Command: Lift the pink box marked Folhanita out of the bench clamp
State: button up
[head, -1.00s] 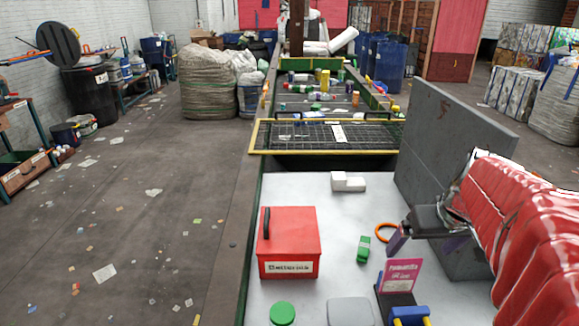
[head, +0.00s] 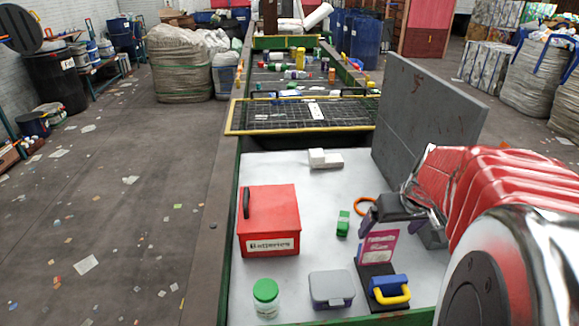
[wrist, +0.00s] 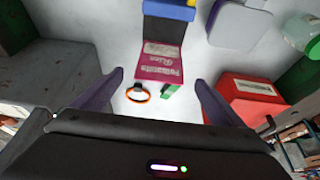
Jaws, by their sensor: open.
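The pink box (head: 378,246) stands upright in the bench clamp (head: 386,291), which has a dark base, a blue part and a yellow handle. In the wrist view the box (wrist: 160,58) shows its lettering upside down, and the clamp's blue part (wrist: 170,8) is at the top edge. My gripper (wrist: 159,76) is open and empty, its purple fingers on either side of the box in the picture. In the head view my gripper (head: 392,216) is just above and behind the box, overlapping its top edge. I cannot tell whether it touches the box.
A red batteries box (head: 268,215), a green-lidded jar (head: 265,298) and a grey-lidded container (head: 331,289) stand to the left. A green item (head: 343,223) and an orange ring (head: 364,206) lie behind the clamp. A grey panel (head: 425,120) rises at back right.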

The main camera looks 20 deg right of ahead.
aim_at(382, 237)
jog(key=x, duration=0.7)
jog(key=shift+w+f, duration=0.1)
jog(key=shift+f, duration=0.2)
jog(key=shift+c, duration=0.4)
jog(key=c, duration=1)
jog(key=shift+s+a+r, duration=0.1)
jog(key=shift+s+a, duration=0.1)
jog(key=shift+s, duration=0.45)
jog(key=shift+s+a+r, duration=0.15)
jog(key=shift+s, duration=0.45)
jog(key=shift+r, duration=4.25)
jog(key=shift+c, duration=0.6)
